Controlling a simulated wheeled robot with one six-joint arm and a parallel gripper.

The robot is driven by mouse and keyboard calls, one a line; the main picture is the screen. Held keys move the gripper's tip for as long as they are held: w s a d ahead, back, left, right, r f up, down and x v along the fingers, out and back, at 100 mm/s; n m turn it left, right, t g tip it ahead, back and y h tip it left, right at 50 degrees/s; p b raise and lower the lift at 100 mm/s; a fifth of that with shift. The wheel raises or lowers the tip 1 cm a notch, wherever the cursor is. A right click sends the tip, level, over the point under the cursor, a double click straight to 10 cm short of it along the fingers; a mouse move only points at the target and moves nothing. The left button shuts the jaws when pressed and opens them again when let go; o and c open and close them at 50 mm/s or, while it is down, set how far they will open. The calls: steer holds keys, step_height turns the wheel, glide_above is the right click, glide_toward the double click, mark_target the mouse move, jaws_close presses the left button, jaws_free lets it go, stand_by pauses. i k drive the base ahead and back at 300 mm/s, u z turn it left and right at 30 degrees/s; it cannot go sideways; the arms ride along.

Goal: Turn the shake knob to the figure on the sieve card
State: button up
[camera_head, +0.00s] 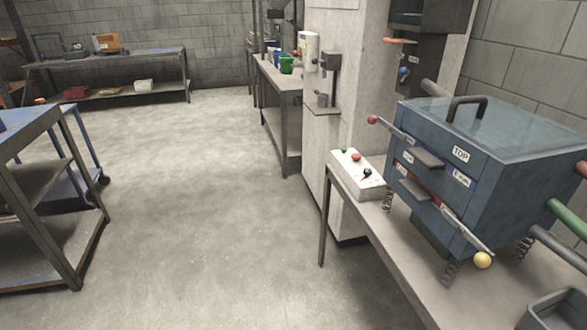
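A white control box (350,184) stands on the right-hand bench, left of a blue sieve shaker (505,172). On its top are a green button (344,150), a red button (356,157) and a black knob (367,173), which may be the shake knob. The knob's setting and any figures around it are too small to read. The shaker has a label reading TOP (460,155) and a lower label (461,178), possibly a size in mm. I cannot make out a sieve card for certain. My gripper is not in view.
The shaker stands on springs on the grey bench (395,262), with handles and ball-ended levers sticking out. A grey tray (558,312) is at the bench's near right. A blue workbench (35,190) stands at left. The concrete floor (205,200) between is clear.

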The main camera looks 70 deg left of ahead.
mark_target(368, 171)
steer(key=u, duration=1.95)
